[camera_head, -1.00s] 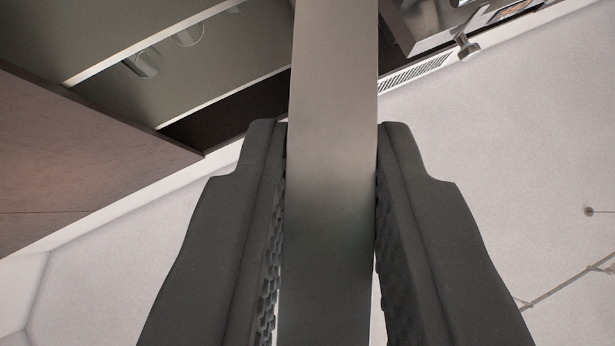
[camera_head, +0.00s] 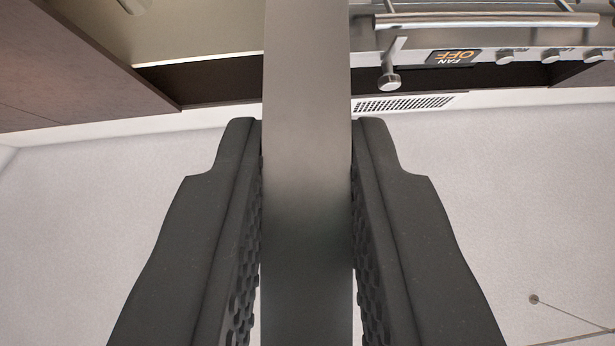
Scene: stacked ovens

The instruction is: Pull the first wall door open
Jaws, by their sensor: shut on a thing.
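A long, flat grey metal bar (camera_head: 307,230), seemingly the handle of the wall door, runs up the middle of the view. My gripper (camera_head: 307,130) has one dark padded finger on each side of the bar and is shut on it. The bar extends past the fingertips to the top edge and down to the bottom edge. The wall door's panel cannot be told apart for certain, and how far it stands open cannot be judged from here.
The oven front at the upper right has a metal rail handle (camera_head: 485,20), several knobs (camera_head: 505,57) and an upside-down "FAN OFF" display (camera_head: 453,57). A slotted vent (camera_head: 405,103) lies below it. A brown cabinet panel (camera_head: 80,70) stands at upper left.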

